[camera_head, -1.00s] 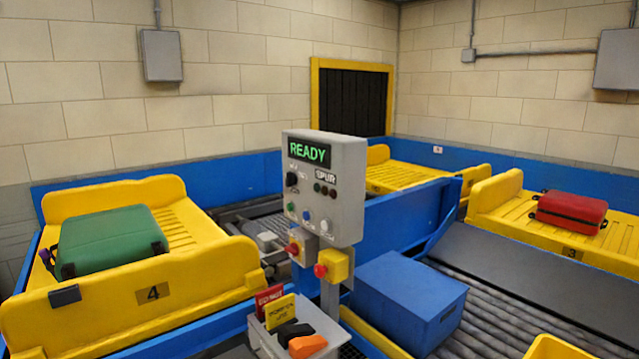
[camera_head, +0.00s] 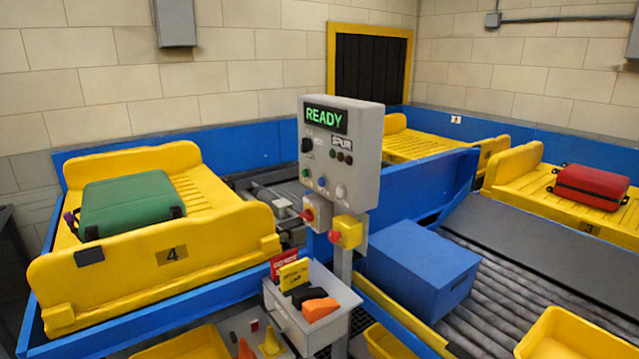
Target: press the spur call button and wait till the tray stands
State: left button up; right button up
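The grey control box (camera_head: 340,150) stands on a post in the middle of the view. Its display (camera_head: 326,117) reads READY in green. The face is labelled SPUR and carries a black knob (camera_head: 307,145), a green button (camera_head: 306,173), a blue button (camera_head: 323,181) and a white button (camera_head: 341,191). Which one is the call button I cannot read. Below are two red buttons on small grey and yellow boxes. A yellow tray (camera_head: 200,258) marked 4 stands at the left with a green suitcase (camera_head: 128,206) on it. Neither gripper is in view.
Another yellow tray (camera_head: 510,176), marked 3, bears a red suitcase (camera_head: 591,187) at the right. An empty-looking yellow tray (camera_head: 405,142) is near the dark hatch. A blue box (camera_head: 420,265) sits by the rollers. A grey bin (camera_head: 300,325) with cards stands below the control box.

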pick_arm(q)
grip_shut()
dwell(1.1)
